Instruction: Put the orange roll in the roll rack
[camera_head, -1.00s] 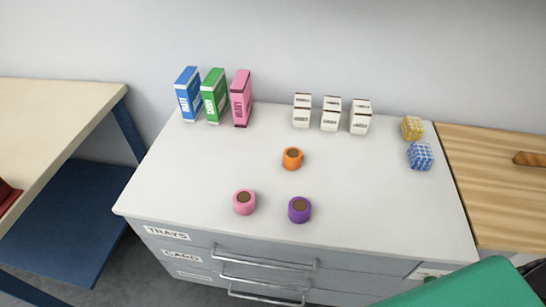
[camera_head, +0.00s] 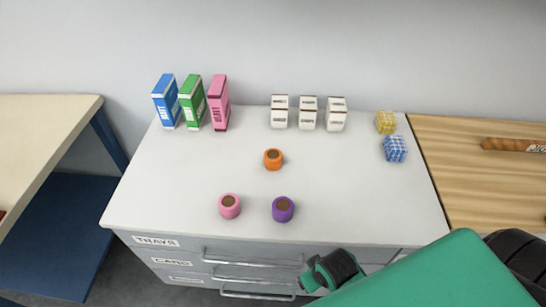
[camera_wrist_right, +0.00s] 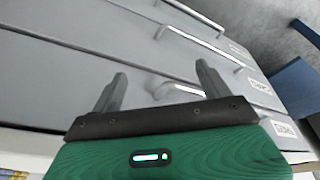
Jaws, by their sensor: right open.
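The orange roll (camera_head: 273,159) stands on the white top of the drawer cabinet, near its middle, with a brown round centre facing up. Nothing touches it. I see no roll rack that I can make out in these frames. My green right arm comes in from the lower right of the head view, in front of the cabinet. In the right wrist view my right gripper (camera_wrist_right: 160,85) is open and empty, its two fingers apart before the grey drawer fronts. The orange roll does not show there. My left gripper is not in view.
A pink roll (camera_head: 230,206) and a purple roll (camera_head: 283,209) stand nearer the front edge. Three upright boxes, including a green one (camera_head: 192,102), three white boxes (camera_head: 308,113), and yellow (camera_head: 386,122) and blue (camera_head: 395,149) patterned blocks line the back. Drawer handles (camera_head: 252,258) stick out below.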

